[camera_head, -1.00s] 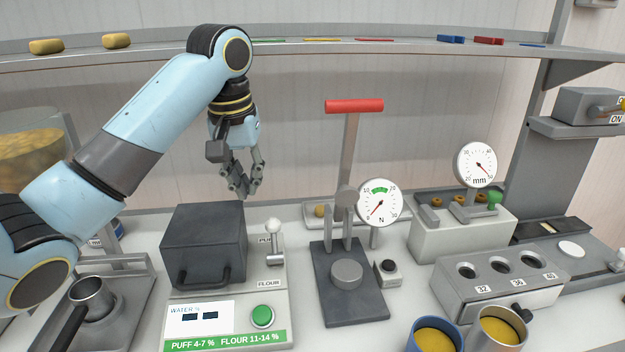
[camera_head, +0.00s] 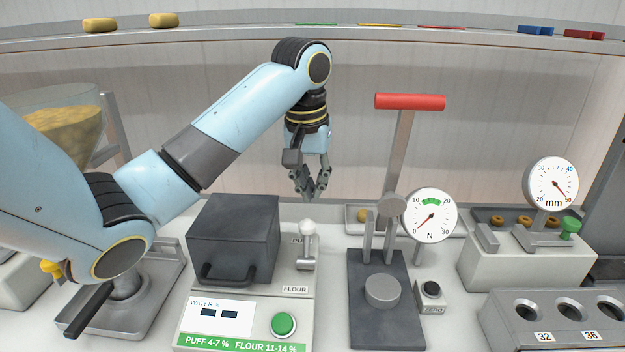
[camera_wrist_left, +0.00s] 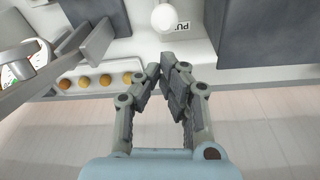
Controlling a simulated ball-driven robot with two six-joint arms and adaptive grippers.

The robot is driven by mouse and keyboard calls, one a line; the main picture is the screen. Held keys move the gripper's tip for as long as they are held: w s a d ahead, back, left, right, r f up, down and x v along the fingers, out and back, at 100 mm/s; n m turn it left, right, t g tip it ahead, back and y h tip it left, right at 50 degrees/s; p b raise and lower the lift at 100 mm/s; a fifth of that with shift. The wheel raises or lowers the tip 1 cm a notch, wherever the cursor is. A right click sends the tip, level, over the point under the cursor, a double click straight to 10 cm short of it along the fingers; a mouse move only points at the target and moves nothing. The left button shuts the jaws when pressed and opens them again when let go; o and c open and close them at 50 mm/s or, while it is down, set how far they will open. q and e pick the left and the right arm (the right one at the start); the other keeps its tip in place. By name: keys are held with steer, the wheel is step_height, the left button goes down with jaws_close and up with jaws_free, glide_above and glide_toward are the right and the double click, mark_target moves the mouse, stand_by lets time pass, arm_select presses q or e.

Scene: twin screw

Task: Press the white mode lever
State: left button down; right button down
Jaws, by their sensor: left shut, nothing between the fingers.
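My right gripper is not in view.
The dark box (camera_head: 235,238) stands left of the lever. A press with a red handle (camera_head: 409,102) and a force dial (camera_head: 431,215) stands to the right. The green button (camera_head: 284,324) is in front. A shelf (camera_head: 250,37) runs along the back wall.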

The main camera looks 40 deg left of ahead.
mark_target(307, 242)
arm_select(q)
steer(key=f, duration=0.5)
steer(key=shift+w, duration=0.35)
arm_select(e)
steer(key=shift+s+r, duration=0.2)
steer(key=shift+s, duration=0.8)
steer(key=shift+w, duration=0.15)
arm_select(q)
steer(key=shift+w, duration=0.15)
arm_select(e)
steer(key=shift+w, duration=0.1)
